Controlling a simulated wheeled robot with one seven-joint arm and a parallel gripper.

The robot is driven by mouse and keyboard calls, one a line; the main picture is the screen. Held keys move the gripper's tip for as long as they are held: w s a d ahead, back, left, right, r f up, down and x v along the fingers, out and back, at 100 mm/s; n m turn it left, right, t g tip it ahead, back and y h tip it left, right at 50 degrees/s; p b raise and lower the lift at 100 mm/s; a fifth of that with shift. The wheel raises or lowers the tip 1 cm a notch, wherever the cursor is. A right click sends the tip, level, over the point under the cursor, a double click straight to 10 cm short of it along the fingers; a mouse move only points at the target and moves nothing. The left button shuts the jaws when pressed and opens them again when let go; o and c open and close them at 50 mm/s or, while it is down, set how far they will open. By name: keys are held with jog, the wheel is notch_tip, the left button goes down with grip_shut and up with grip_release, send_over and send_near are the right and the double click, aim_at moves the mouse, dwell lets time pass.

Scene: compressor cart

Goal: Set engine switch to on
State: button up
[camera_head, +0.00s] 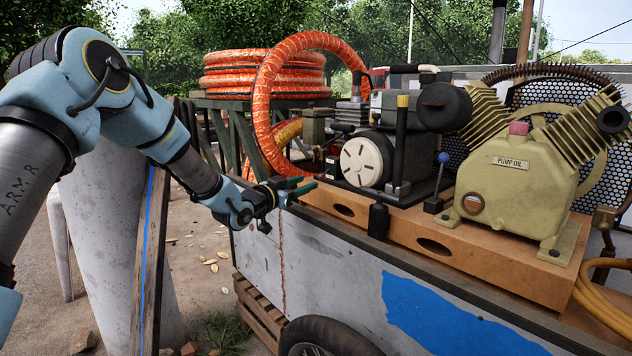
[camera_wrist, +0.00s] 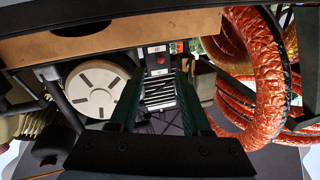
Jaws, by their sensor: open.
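My gripper (camera_head: 304,187) is open and empty at the left end of the cart, in front of the engine. In the wrist view its two dark green fingers (camera_wrist: 160,98) stand apart, with the engine parts between and beyond them. A small dark panel with pale labels and a red piece (camera_wrist: 160,59) shows just past the fingertips; it looks like the engine switch, but its position is too small to read. The engine (camera_head: 366,160) with its round white slotted cover (camera_wrist: 97,88) sits to the right of the gripper in the head view. The gripper appears apart from the panel.
A wooden plank (camera_head: 430,238) with oval holes runs along the cart's front edge. An orange hose coil (camera_head: 262,75) stands behind the gripper. The tan pump (camera_head: 515,180) and a blue-knobbed lever (camera_head: 442,160) are further right. A grey post (camera_head: 110,240) stands near my arm.

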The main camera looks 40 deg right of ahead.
aim_at(325, 173)
jog(key=d, duration=0.4)
jog(key=w+d, duration=0.1)
jog(key=d, duration=0.1)
grip_shut()
dwell(0.3)
